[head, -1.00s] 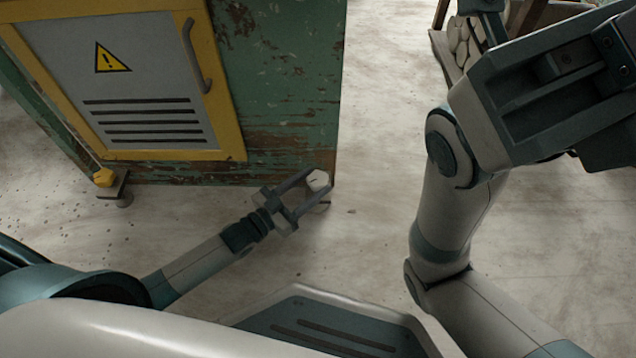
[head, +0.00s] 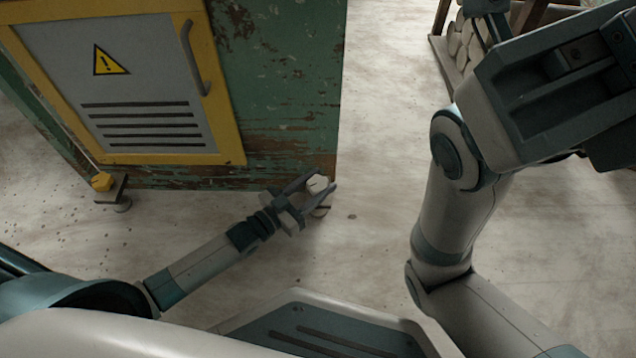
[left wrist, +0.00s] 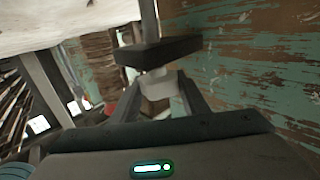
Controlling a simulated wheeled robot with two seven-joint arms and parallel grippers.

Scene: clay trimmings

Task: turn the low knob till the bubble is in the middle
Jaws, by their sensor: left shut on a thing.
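The low knob (head: 318,184) is a small pale knob at the foot of the green cabinet's near right corner. My left gripper (head: 319,186) reaches it from the lower left and is shut on it, one finger on each side. In the left wrist view the pale knob (left wrist: 158,88) sits between the two fingers, under a dark block on an upright rod. The fingers hide part of the knob in the head view. I cannot make out a bubble in either view. Part of my right arm shows at the right, but its fingers cannot be made out.
The green cabinet (head: 275,95) with peeling paint has a yellow-framed grey door (head: 140,90) with a handle (head: 195,60). Pale sacks or rolls (head: 462,45) lie at the top right. The floor right of the cabinet is clear.

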